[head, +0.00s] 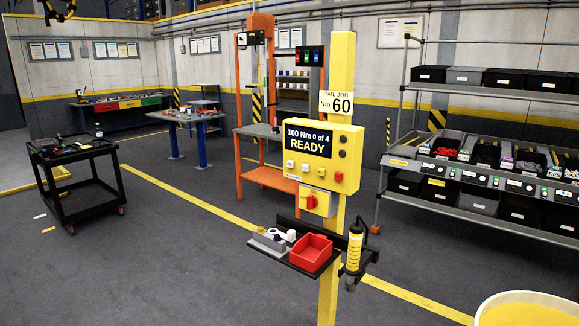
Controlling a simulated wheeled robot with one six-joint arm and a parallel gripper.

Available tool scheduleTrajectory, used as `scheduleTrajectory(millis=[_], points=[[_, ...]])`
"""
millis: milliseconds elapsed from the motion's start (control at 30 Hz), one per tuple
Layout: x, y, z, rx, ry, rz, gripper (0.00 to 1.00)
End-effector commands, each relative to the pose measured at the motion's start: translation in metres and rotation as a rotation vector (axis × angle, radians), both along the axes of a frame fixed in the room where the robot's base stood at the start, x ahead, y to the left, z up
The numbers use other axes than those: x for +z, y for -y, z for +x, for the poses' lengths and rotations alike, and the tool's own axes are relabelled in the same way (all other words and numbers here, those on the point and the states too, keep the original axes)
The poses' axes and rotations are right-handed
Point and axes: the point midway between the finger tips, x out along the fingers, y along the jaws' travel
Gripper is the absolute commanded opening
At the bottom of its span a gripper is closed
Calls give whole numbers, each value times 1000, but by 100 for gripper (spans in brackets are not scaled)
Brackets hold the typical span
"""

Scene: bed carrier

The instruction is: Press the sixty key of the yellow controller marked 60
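The yellow controller (347,146) is mounted on a yellow post (342,70) in the middle of the head view. Its dark screen (308,142) reads "100 Nm 0 of 4 READY". Below the screen is a row of small keys, including a pale key (290,164), another pale key (305,167) and a red one (338,177). Their markings are too small to read, so I cannot tell which is the sixty key. A card (336,103) above the controller reads "RAIL JOB Nm 60". My gripper is not in view.
Under the controller are a red-handled switch box (318,202) and a shelf with a red tray (311,252). A yellow-black tool (355,250) hangs beside it. A bin rack (480,207) stands right, a black cart (80,178) left. Open floor (170,260) lies left of the post.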

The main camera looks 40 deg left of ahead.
Motion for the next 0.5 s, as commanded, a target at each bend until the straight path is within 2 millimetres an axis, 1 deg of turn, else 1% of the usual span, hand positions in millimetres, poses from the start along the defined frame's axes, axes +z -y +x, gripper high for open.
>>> scheduleTrajectory(millis=[33, 67, 433, 500], points=[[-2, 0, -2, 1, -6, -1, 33], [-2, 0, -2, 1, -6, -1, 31], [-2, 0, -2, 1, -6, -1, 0], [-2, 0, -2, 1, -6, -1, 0]])
